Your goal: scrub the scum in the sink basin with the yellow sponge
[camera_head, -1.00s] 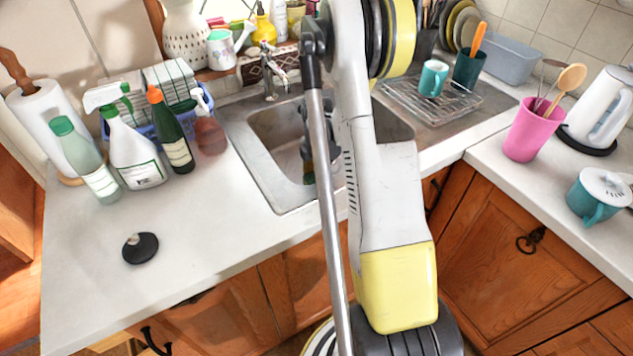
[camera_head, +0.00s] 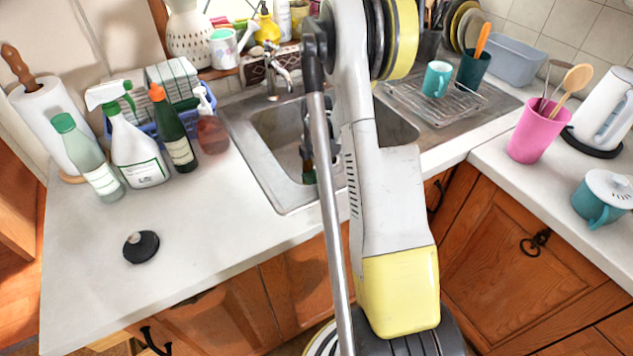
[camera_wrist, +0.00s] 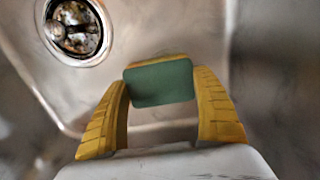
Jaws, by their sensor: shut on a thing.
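The steel sink basin (camera_head: 277,130) is set in the counter, and my arm crosses in front of it. My gripper (camera_wrist: 160,84) is down in the basin, shut on the sponge (camera_wrist: 160,82). The sponge shows a dark green pad face and a thin yellow-orange edge between the two yellow fingers. The round drain (camera_wrist: 76,30), with brown grime in it, is up and left of the sponge in the wrist view. I cannot clearly tell scum from shadow and reflection on the blurred steel. Whether the sponge touches the basin is also unclear.
The faucet (camera_head: 277,75) stands behind the basin. Several bottles, including a spray bottle (camera_head: 136,150), stand left. A black stopper (camera_head: 141,246) lies on the clear front-left counter. A wire rack (camera_head: 440,102) with a teal mug (camera_head: 436,78) is right, as is a pink cup (camera_head: 537,130).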

